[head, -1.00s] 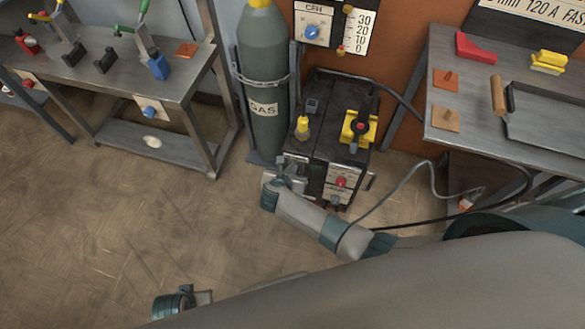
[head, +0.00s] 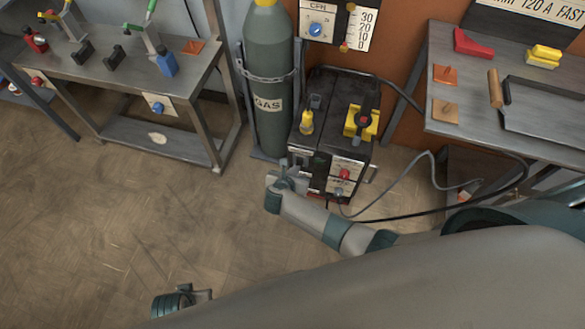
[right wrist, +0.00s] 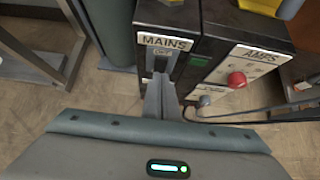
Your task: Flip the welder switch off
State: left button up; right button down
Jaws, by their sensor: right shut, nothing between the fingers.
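The welder (head: 324,140) is a dark box beside the gas cylinder. In the right wrist view its front has a MAINS label (right wrist: 164,43) above a dark switch recess (right wrist: 166,64), with a small light-coloured part showing in it. My right gripper (right wrist: 160,84) is shut and empty, its fingertips just below the MAINS label, in front of the recess. The fingers hide part of the switch, so its position and any contact are unclear. In the head view the right gripper (head: 290,176) is at the welder's front left edge. My left gripper (head: 203,295) shows only partly, low down.
A red knob (right wrist: 236,79) and a grey connector (right wrist: 205,100) with a cable are right of the switch. A gas cylinder (head: 270,75) stands left of the welder. Workbenches stand left (head: 125,85) and right (head: 470,125). The floor in front is clear.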

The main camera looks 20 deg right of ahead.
pick_arm(q)
jog(key=shift+p+v, duration=1)
jog(key=shift+v, duration=0.15)
pick_arm(e)
jog(key=w+r+v, duration=0.1)
jog(key=v, duration=0.9)
jog(key=shift+d+r, duration=0.2)
jog(key=shift+d, duration=0.15)
pick_arm(q)
jog(key=shift+w, duration=0.2)
